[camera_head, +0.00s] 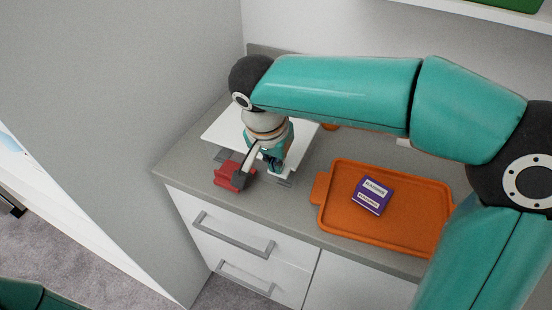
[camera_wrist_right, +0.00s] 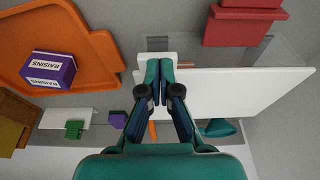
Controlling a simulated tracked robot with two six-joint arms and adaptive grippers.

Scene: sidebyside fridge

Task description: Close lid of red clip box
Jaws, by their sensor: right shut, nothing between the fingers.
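The red clip box (camera_head: 228,176) stands near the counter's front left corner, in front of the low white shelf. In the right wrist view the red clip box (camera_wrist_right: 235,27) shows at the top right, cut off by the frame edge. I cannot clearly make out how its lid stands. My right gripper (camera_head: 272,164) is just right of the box, pointing down, and partly hides the shelf. In the wrist view the right gripper (camera_wrist_right: 160,65) has its fingertips together, with nothing between them, apart from the box. My left gripper is out of view.
The white shelf (camera_head: 222,131) on thin metal legs stands behind the box. An orange tray (camera_head: 335,221) with a purple raisins box (camera_head: 372,196) lies to the right. A grey wall panel (camera_head: 150,90) rises close on the left. Drawers with handles (camera_head: 232,236) are below the counter.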

